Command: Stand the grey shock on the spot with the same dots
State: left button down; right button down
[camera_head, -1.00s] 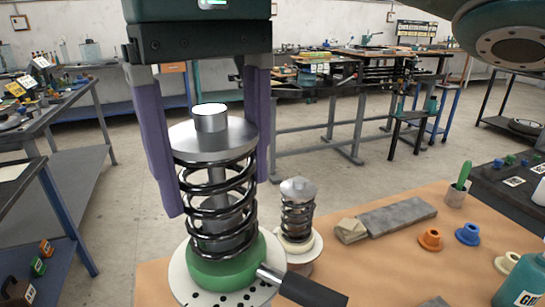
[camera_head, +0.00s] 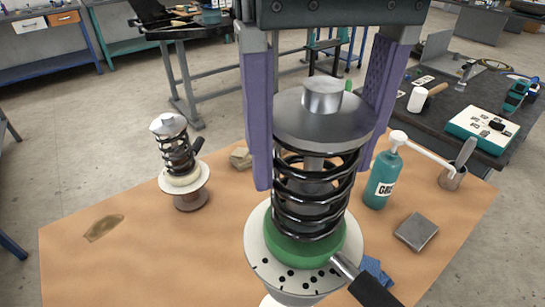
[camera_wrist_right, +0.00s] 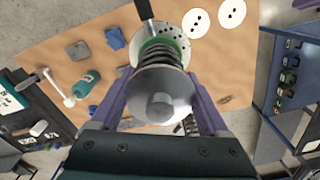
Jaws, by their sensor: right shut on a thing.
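The shock in my right gripper (camera_head: 314,172) has a grey metal cap (camera_head: 322,118), a black coil spring (camera_head: 312,200), a green collar (camera_head: 305,245) and a pale round flange with black dots (camera_head: 268,262). The two purple fingers are shut on it from either side, and it is upright. A rod with a black handle (camera_head: 372,291) sticks out from its collar. In the right wrist view, two white spots with black dots lie on the table, one nearer (camera_wrist_right: 195,23) and one farther right (camera_wrist_right: 231,13). Whether the shock's underside touches anything is hidden. My left gripper is not in view.
A smaller spring shock (camera_head: 175,150) stands on a cream and brown base at the left. A teal bottle (camera_head: 382,180), a grey block (camera_head: 416,232), a metal cup (camera_head: 452,175) and a blue cloth (camera_head: 374,270) are at the right. The table's front left (camera_head: 130,270) is clear.

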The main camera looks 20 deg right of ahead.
notch_tip(320, 180, down, 18)
jog(key=shift+a+b, duration=0.1)
jog(key=shift+b, duration=0.95)
grip_release()
jog(key=shift+f, duration=0.15)
notch_tip(320, 180, up, 12)
jog(key=shift+r+p, duration=0.15)
jog(key=shift+p, duration=0.55)
